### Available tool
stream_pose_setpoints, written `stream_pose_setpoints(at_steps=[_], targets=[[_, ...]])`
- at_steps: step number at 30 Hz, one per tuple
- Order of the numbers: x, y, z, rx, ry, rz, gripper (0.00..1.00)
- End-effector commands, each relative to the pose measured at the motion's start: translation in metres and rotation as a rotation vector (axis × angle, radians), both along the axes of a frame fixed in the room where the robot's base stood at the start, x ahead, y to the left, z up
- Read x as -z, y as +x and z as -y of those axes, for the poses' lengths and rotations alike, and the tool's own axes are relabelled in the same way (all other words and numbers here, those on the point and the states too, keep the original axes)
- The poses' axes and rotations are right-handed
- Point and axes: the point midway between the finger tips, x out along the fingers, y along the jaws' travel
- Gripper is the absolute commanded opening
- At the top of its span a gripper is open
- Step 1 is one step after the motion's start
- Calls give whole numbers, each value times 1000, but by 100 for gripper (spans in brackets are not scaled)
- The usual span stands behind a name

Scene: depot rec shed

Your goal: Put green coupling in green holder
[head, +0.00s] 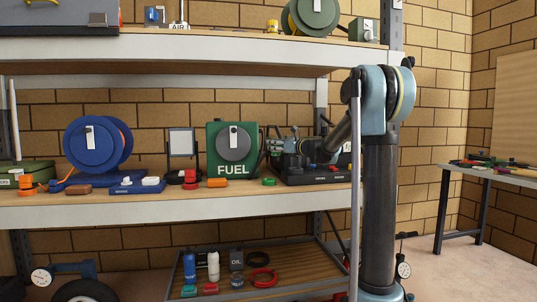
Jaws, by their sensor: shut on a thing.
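My gripper (270,147) is above the middle shelf, just right of the green FUEL cabinet, with its fingers toward the left. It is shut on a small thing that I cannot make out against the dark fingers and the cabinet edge. A small green piece (269,181) lies on the shelf below my gripper, apart from it. It is too small to tell whether it is the green coupling or the green holder. A dark tray (320,180) with small red and blue pieces stands behind and right of it, partly hidden by my arm.
The green FUEL cabinet (218,150) stands close left of my gripper. An orange piece (217,183), red and black pieces (190,178) and a blue tray (137,187) lie farther left. The upper shelf (200,48) runs overhead. The middle shelf's front strip is mostly clear.

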Motion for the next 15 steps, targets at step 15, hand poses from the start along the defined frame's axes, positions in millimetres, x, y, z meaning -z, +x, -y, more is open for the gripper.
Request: stream_pose_setpoints(at_steps=[15], targets=[[37, -16, -32, -35, 0, 0, 0]])
